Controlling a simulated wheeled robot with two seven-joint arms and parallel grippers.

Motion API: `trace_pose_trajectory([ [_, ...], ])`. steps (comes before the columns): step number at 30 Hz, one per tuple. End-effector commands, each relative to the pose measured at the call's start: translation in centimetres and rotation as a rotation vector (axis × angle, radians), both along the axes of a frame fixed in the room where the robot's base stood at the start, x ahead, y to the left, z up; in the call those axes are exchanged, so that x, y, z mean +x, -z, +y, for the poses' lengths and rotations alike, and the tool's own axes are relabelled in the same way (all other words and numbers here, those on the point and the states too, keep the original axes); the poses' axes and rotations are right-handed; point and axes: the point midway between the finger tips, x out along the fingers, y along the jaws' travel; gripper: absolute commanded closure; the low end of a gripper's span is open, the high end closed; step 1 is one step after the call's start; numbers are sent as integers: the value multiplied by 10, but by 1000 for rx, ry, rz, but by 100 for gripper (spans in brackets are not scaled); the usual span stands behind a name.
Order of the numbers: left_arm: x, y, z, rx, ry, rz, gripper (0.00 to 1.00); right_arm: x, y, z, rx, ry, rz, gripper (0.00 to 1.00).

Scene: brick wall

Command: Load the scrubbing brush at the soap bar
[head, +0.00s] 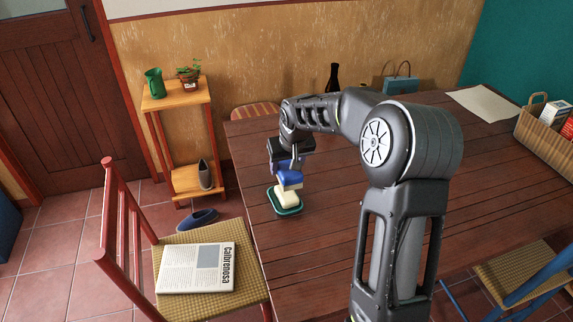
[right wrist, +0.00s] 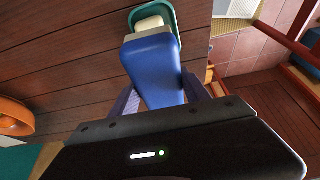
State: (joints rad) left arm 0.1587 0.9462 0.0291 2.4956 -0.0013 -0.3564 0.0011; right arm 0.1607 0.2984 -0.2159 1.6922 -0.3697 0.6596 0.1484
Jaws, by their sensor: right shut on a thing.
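My right gripper (head: 287,160) is shut on the blue scrubbing brush (head: 289,179) near the left end of the table. The brush also shows in the right wrist view (right wrist: 154,68), between the two fingers. Its pale bristle side faces down at the cream soap bar (head: 287,198). The soap lies in a green dish (head: 287,211), close to the table's left edge. In the right wrist view the soap (right wrist: 149,23) and dish (right wrist: 175,20) are just beyond the brush's end. I cannot tell whether the bristles touch the soap. My left gripper is not in view.
The wooden table (head: 330,220) is clear around the dish. A dark bottle (head: 333,78), a blue bag (head: 400,84), a paper sheet (head: 486,103) and a crate (head: 540,130) stand or lie farther back and right. A red chair (head: 190,255) with a newspaper (head: 196,268) is at the left.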

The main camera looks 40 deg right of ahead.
Motion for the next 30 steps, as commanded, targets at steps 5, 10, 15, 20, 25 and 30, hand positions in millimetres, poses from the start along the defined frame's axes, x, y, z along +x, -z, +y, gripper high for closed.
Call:
trace_pose_trajectory([
  [5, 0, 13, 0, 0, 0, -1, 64, 0, 18, 0, 0, 0, 1, 78],
  [10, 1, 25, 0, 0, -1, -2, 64, 0, 36, 0, 1, 0, 2, 78],
  [15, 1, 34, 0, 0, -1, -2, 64, 0, 50, 0, 0, 0, 0, 78],
  [20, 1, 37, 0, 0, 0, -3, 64, 0, 55, 0, 0, 0, 0, 78],
  [25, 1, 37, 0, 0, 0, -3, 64, 0, 56, 0, 0, 0, 0, 78],
  [30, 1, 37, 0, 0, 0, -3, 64, 0, 55, 0, 0, 0, 0, 78],
])
